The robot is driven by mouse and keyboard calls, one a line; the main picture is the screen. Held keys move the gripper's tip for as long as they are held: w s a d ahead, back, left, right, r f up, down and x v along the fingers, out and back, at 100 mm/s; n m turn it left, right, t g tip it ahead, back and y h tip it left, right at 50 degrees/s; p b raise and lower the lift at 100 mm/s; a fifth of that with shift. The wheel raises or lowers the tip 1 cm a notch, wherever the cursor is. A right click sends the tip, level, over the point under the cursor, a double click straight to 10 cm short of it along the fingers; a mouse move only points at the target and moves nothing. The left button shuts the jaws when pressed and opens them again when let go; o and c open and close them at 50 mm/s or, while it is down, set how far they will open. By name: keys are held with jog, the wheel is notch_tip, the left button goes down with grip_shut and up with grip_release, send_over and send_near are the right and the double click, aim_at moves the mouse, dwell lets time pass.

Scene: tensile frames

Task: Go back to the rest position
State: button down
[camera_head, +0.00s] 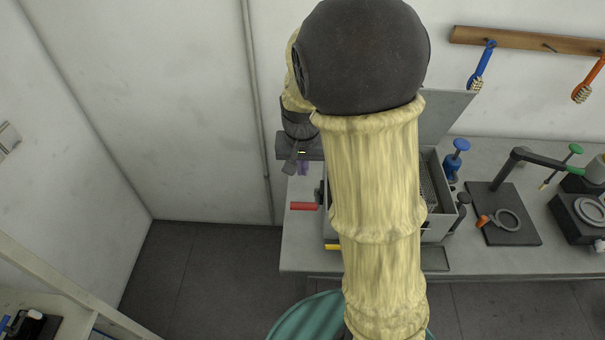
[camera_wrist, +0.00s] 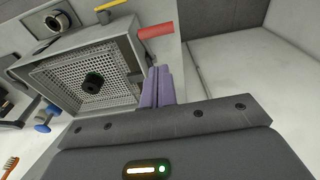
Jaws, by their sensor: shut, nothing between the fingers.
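My gripper (camera_head: 302,168) is partly seen in the head view, to the left of my arm and above the left end of the grey bench (camera_head: 300,240). In the wrist view its two purple fingers (camera_wrist: 157,86) are together, with nothing between them. The gripper is beside the grey box with a perforated tray inside and apart from it, as far as the views show. My arm hides much of the box in the head view.
A blue-knobbed tool (camera_head: 455,160), a stand with a ring (camera_head: 510,218) and a wall rack (camera_head: 515,40) are to the right. Left of the bench the floor is clear.

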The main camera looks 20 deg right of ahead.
jog(key=shift+r, duration=0.1)
dwell(0.4)
jog(key=s+f+n+t+b, duration=0.1)
jog(key=s+f+n+b, duration=0.1)
jog(key=s, duration=1)
jog(key=shift+d+f+n, duration=0.35)
jog(key=shift+f+n, duration=0.15)
jog(key=shift+n, duration=0.3)
jog(key=shift+s, duration=0.1)
